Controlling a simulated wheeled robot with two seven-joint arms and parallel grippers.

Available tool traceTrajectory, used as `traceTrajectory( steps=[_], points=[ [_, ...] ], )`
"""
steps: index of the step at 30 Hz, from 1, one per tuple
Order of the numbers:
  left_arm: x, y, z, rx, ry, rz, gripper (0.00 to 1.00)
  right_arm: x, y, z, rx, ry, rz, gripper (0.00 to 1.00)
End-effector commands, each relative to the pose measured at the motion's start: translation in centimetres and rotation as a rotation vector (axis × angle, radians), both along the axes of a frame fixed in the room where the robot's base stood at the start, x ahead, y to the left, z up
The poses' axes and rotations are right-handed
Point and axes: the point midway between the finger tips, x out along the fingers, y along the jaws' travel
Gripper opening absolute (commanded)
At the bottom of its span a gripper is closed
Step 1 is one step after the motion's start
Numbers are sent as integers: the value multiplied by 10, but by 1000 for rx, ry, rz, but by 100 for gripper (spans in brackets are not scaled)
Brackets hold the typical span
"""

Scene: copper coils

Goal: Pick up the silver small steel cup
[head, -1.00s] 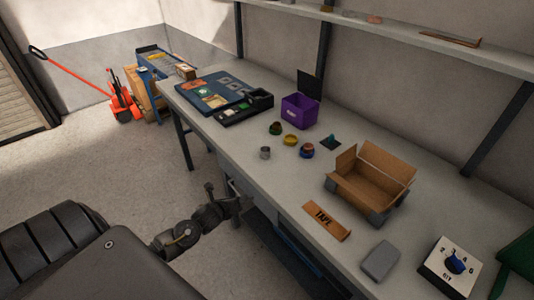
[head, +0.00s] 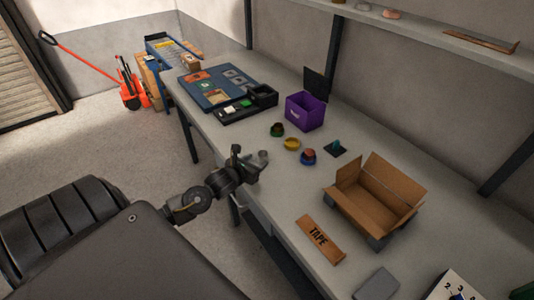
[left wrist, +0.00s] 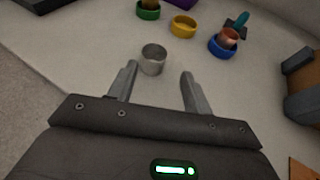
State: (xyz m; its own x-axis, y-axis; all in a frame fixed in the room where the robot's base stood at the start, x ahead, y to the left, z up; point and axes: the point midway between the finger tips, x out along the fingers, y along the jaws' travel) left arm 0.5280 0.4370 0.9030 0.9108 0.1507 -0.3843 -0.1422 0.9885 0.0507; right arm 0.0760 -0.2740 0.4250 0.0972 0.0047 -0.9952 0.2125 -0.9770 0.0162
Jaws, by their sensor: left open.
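The silver small steel cup (left wrist: 153,60) stands upright on the workbench in the left wrist view, just beyond and between the two fingers. In the head view the cup (head: 263,154) shows as a small grey shape right by the gripper, partly hidden by it. My left gripper (head: 250,164) is open and empty at the bench's front edge. In the left wrist view its fingers (left wrist: 158,78) are spread apart, with the cup nearer the left finger. My right gripper is not in view.
Behind the cup are a green ring (head: 277,130), a yellow ring (head: 292,144) and a blue ring (head: 309,156) with a copper-coloured piece in it. A purple bin (head: 304,111), an open cardboard box (head: 368,200) and a TAPE strip (head: 320,240) also occupy the workbench (head: 283,184).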

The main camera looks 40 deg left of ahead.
Motion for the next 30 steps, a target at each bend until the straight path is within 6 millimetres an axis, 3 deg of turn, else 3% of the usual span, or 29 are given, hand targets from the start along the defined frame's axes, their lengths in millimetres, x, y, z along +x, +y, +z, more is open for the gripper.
traceTrajectory(
  steps=[6, 10, 17, 24, 30],
  points=[
    [30, 8, -10, -1, -2, 7, 50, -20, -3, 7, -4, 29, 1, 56],
    [43, 9, -17, -1, 0, 5, 50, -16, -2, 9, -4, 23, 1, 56],
    [49, 9, -20, -2, 0, 2, 50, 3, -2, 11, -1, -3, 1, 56],
    [76, 12, -26, -4, 0, 4, 50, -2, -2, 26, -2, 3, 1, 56],
    [94, 15, -36, -3, 0, 1, 50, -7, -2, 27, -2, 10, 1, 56]
  ],
)
